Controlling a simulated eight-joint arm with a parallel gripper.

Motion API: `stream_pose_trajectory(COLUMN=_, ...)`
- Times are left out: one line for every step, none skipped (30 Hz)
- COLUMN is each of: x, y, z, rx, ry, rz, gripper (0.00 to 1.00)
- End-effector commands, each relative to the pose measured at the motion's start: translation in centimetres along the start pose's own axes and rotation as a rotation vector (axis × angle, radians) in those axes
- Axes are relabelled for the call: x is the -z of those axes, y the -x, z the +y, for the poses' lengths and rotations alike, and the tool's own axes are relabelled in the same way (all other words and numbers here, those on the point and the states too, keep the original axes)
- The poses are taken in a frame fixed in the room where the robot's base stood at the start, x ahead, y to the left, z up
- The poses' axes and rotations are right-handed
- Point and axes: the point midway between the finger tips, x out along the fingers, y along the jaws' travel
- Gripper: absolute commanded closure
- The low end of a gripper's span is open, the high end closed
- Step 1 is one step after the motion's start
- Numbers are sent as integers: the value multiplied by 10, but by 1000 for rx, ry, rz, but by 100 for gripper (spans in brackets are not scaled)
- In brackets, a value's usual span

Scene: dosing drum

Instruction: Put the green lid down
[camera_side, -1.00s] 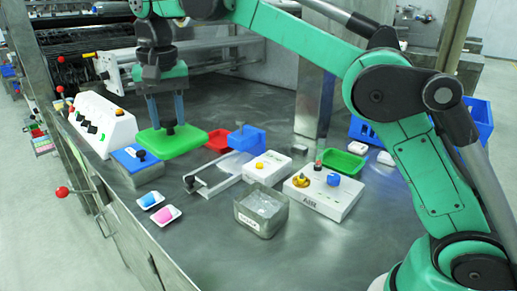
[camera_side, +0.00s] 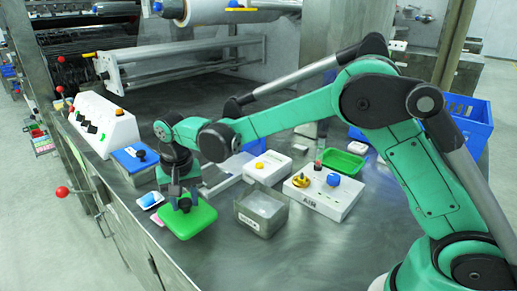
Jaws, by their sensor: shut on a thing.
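The green lid (camera_side: 199,221) is a flat green square plate near the front left edge of the table. My gripper (camera_side: 184,201) is directly above it and shut on its dark knob, which is mostly hidden by the fingers. The lid looks low over the metal table; I cannot tell whether it touches the surface. A grey open metal box (camera_side: 261,212) stands just right of the lid, with a pale label on its front.
A box with a blue lid (camera_side: 134,157) stands behind left. A small white tray with a blue item (camera_side: 150,200) lies beside the green lid. A white control box (camera_side: 322,194) and green tray (camera_side: 343,164) stand to the right. The front table edge is close to the lid.

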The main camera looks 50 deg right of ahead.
Motion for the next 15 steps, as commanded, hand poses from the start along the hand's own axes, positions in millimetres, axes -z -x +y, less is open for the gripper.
stream_pose_trajectory(x=-1, y=-7, z=0, rx=0, ry=0, rz=0, gripper=100)
stream_pose_trajectory(x=-1, y=-10, z=0, rx=0, ry=0, rz=0, gripper=100)
stream_pose_trajectory(x=-2, y=-12, z=0, rx=0, ry=0, rz=0, gripper=100)
stream_pose_trajectory(x=-2, y=-13, z=0, rx=0, ry=0, rz=0, gripper=100)
stream_pose_trajectory(x=-2, y=-14, z=0, rx=0, ry=0, rz=0, gripper=100)
stream_pose_trajectory(x=-2, y=-14, z=0, rx=0, ry=0, rz=0, gripper=100)
stream_pose_trajectory(x=-2, y=-14, z=0, rx=0, ry=0, rz=0, gripper=100)
stream_pose_trajectory(x=-2, y=-14, z=0, rx=0, ry=0, rz=0, gripper=100)
stream_pose_trajectory(x=-2, y=-14, z=0, rx=0, ry=0, rz=0, gripper=100)
stream_pose_trajectory(x=-2, y=-14, z=0, rx=0, ry=0, rz=0, gripper=100)
stream_pose_trajectory(x=-2, y=-14, z=0, rx=0, ry=0, rz=0, gripper=100)
stream_pose_trajectory(x=-2, y=-14, z=0, rx=0, ry=0, rz=0, gripper=100)
stream_pose_trajectory(x=-2, y=-15, z=0, rx=0, ry=0, rz=0, gripper=100)
stream_pose_trajectory(x=-2, y=-16, z=0, rx=0, ry=0, rz=0, gripper=100)
stream_pose_trajectory(x=-2, y=-17, z=0, rx=0, ry=0, rz=0, gripper=60)
